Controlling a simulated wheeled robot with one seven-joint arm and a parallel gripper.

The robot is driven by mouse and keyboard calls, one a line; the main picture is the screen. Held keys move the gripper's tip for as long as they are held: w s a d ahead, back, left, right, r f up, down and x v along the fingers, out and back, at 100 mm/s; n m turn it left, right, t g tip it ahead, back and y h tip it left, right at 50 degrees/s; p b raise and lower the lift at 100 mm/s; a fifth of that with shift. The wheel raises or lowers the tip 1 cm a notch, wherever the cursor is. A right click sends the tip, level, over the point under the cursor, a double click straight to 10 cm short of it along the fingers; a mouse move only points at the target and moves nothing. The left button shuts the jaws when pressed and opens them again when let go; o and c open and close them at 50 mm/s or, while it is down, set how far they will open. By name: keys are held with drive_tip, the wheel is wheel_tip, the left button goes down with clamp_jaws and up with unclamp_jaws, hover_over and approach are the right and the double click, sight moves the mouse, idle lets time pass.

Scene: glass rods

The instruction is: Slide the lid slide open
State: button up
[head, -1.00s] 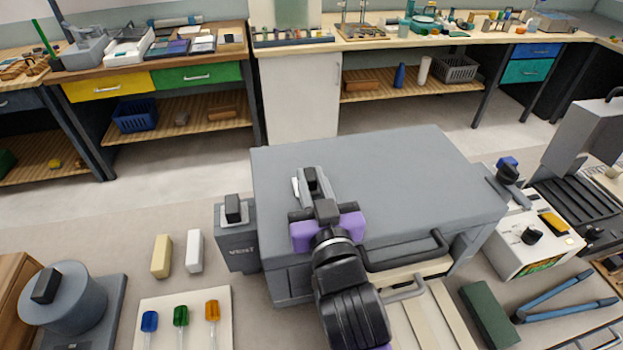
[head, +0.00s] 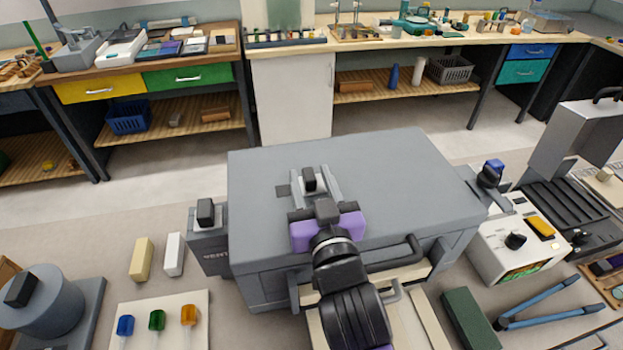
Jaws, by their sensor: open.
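The lid slide's black knob (head: 309,179) stands on top of the large grey box (head: 400,170), left of the middle of its lid. A small dark square patch (head: 282,190) shows on the lid just left of the knob; I cannot tell whether it is an opening. My gripper (head: 311,183) is open, its two grey fingers spread on either side of the knob with gaps. Its purple body and my black arm come in from the front and hide part of the lid and the slide's near side.
A grey unit (head: 208,240) with a black knob adjoins the box's left side. A black handle (head: 385,255) runs along the front. A white instrument (head: 515,245) stands at right, near blue-handled pliers (head: 550,312). The lid's right half is clear.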

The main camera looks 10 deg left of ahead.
drive_tip(key=shift+s, duration=0.1)
drive_tip(key=b+v, duration=0.1)
drive_tip(key=v, duration=0.6)
drive_tip(key=shift+s+d+b, duration=0.1)
drive_tip(key=shift+s+b, duration=0.05)
drive_tip(key=shift+b, duration=0.2)
drive_tip(key=shift+s, duration=0.15)
drive_tip(key=shift+r, duration=0.1)
